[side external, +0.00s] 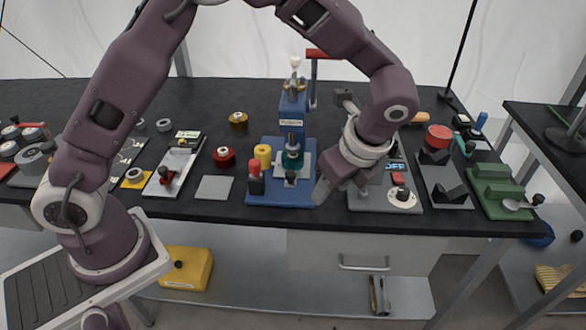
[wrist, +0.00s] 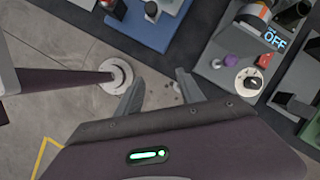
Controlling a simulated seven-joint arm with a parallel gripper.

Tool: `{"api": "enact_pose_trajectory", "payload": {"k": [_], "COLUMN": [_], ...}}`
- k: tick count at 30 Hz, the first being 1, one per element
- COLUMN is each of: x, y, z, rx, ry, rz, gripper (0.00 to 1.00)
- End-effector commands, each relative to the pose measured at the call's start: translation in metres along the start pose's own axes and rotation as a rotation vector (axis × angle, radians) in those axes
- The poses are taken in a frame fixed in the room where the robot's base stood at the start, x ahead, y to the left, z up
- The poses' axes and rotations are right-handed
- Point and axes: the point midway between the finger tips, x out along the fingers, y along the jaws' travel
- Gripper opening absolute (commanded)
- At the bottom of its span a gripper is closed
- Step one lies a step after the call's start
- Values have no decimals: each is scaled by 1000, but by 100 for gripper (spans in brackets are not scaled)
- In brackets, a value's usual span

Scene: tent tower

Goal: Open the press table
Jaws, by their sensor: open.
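The blue press (side external: 292,112) stands on a blue base (side external: 280,199) near the bench's front edge, with a red lever (side external: 322,54) at its top right. A grey plate and a teal ring lie under its ram. A red-topped knob (side external: 254,168) and a black knob (side external: 291,176) stand at the base's front.
A grey device (side external: 372,197) with an OFF display and dial (wrist: 249,82) stands right of the press. Black V-blocks (side external: 440,175) and a green fixture (side external: 497,190) are farther right. A drawer with a handle (side external: 362,265) hangs under the bench. A grey plate (side external: 214,188) lies left.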

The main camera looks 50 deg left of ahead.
Motion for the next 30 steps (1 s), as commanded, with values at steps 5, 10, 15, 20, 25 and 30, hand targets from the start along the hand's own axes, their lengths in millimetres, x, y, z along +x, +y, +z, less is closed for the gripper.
{"api": "enact_pose_trajectory", "payload": {"k": [5,10,15,20,25,30], "x": [14,30,48,77,99,104], "y": [-4,-5,-7,-7,-7,-7], "z": [4,45,90,105,105,105], "rx": [51,45,42,49,48,46], "ry": [-17,-16,-15,-15,-15,-14], "rz": [8,9,9,12,8,6], "gripper": [45,45,45,45,45,45]}}
